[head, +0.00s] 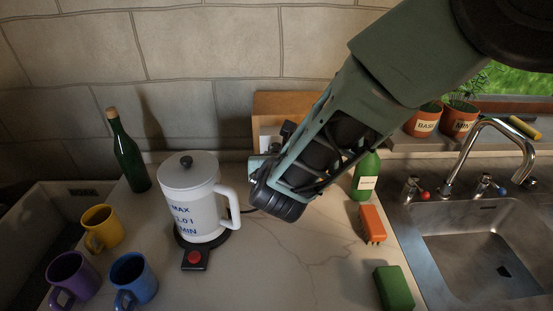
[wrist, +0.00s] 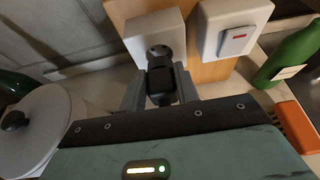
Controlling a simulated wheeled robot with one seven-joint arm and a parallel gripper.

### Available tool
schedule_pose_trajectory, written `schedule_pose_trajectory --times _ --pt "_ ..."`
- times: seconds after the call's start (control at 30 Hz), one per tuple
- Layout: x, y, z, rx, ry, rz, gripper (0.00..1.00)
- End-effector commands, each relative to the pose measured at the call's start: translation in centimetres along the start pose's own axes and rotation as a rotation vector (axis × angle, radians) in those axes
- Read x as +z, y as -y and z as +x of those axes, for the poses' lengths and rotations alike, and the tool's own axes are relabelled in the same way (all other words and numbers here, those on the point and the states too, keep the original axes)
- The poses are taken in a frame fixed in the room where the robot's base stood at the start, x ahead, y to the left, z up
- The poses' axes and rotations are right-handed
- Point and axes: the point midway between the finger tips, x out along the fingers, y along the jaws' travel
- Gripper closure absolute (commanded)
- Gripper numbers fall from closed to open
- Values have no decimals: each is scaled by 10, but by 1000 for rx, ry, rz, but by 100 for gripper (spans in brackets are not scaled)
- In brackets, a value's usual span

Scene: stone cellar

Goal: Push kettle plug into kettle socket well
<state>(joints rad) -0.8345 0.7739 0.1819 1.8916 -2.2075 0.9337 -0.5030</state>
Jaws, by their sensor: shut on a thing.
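The black kettle plug (wrist: 160,83) is between the two fingers of my gripper (wrist: 160,90) in the wrist view, shut on it. The white kettle socket (wrist: 152,28) is on a wooden board just beyond the plug, its round dark well (wrist: 158,51) partly visible. The plug's front end overlaps the lower edge of the well; I cannot tell whether it is touching or inside. In the head view my gripper (head: 260,168) is low by the wall board and my arm hides most of the socket. The white kettle (head: 191,188) stands upright on its dark base, left of my gripper.
A white switch (wrist: 232,40) is right of the socket. Several mugs and a dark wine bottle (head: 128,155) are at left. The counter's middle is clear.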

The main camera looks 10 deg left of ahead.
Motion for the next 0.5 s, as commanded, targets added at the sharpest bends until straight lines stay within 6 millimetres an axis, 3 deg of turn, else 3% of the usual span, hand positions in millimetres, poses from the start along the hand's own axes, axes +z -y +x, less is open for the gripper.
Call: schedule_pose_trajectory --times 0.5 --pt "4 0 10 -1 0 0 77"
